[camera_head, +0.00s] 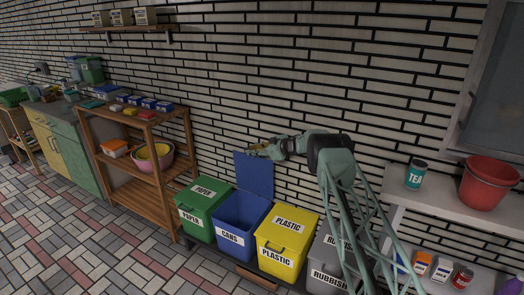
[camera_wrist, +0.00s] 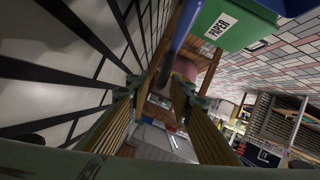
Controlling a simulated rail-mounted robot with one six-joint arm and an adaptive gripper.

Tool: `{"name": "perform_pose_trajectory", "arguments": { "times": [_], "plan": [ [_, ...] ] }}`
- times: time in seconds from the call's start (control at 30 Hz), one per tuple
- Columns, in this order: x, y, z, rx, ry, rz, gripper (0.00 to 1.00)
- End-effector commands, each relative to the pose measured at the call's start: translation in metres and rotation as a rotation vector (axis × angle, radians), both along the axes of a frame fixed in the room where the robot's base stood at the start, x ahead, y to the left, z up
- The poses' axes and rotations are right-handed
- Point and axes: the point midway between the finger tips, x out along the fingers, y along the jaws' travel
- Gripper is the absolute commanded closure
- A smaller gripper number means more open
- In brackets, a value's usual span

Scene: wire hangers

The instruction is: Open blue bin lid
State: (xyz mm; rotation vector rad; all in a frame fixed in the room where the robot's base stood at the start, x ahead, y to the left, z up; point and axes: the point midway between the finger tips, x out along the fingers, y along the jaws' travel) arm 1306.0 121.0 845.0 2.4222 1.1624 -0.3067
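The blue bin (camera_head: 240,212), labelled CANS, stands between the green and yellow bins in the head view. Its blue lid (camera_head: 254,174) is raised, standing about upright near the brick wall, and the bin's inside shows. My gripper (camera_head: 260,150) is at the lid's top edge; whether it touches cannot be told. In the wrist view my gripper's two fingers (camera_wrist: 157,88) are apart, with nothing clearly held between them. A blue strip, which looks like the lid seen edge-on (camera_wrist: 181,30), runs down toward the fingertips.
The green PAPER bin (camera_head: 203,208) and yellow PLASTIC bin (camera_head: 285,240) have closed lids. A grey RUBBISH bin (camera_head: 327,272) stands further right. A wooden shelf (camera_head: 150,190) is left, and a white shelf (camera_head: 450,218) is right. The brick wall is close behind my gripper.

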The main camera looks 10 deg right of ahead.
Motion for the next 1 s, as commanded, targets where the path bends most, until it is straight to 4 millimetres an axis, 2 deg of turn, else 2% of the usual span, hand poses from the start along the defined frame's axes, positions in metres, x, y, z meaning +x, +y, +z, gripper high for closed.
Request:
{"name": "perform_pose_trajectory", "arguments": {
  "times": [0.37, 1.0],
  "plan": [
    [-0.014, -0.015, 0.009, 0.0, 0.0, 0.0, 0.8],
    [-0.055, -0.063, 0.035, -0.001, 0.0, -0.001, 0.8]
  ]
}}
